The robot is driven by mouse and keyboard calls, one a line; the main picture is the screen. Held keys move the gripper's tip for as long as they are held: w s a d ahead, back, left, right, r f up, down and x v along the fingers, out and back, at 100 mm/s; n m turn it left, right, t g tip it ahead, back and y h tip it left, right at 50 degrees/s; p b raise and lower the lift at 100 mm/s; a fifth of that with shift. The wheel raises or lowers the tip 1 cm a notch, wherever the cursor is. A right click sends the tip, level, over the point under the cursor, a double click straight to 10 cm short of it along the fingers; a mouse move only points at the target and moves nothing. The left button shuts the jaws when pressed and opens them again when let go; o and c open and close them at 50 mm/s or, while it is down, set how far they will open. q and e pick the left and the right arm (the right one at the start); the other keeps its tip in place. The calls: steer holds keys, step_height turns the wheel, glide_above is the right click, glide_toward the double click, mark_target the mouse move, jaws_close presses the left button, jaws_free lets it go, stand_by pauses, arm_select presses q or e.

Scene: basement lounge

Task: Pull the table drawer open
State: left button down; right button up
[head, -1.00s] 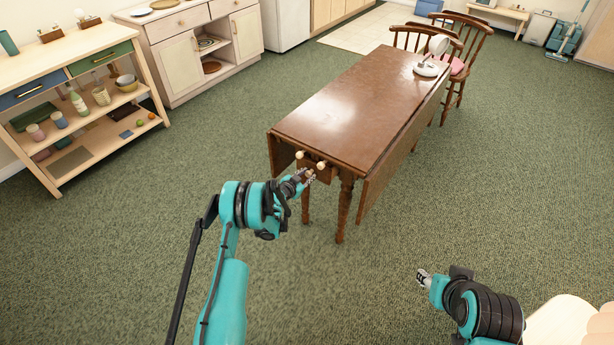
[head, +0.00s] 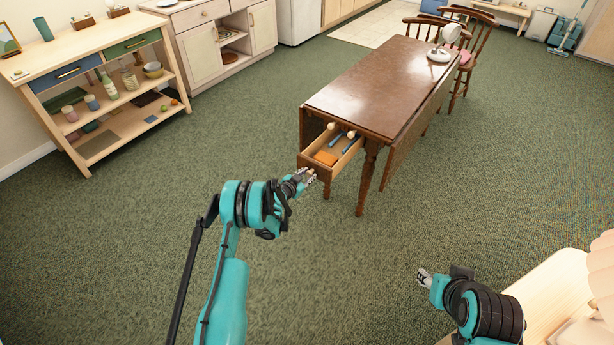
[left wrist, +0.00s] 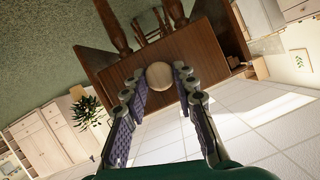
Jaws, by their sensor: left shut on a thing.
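The wooden table (head: 360,90) has its drawer (head: 317,167) pulled out at the near end. Inside the drawer lie an orange item (head: 326,158) and blue items (head: 348,143). My left gripper (head: 306,175) is at the drawer front. In the left wrist view, its two fingers are closed on a round pale wooden knob (left wrist: 159,76) on the drawer front. My right gripper (head: 424,277) hangs apart from the table at the lower right; its jaw state is unclear.
A white lamp (head: 440,53) and chairs (head: 473,45) stand at the table's far end. A shelf unit (head: 95,85) is at left. A pale wooden surface (head: 550,290) is near my right arm. Green carpet around is free.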

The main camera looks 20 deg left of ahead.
arm_select(q)
steer(key=shift+s, duration=0.2)
steer(key=c, duration=1.2)
jaws_free()
steer(key=v, duration=0.7)
steer(key=shift+s+a, duration=0.15)
steer(key=shift+s, duration=0.05)
steer(key=shift+r, duration=0.15)
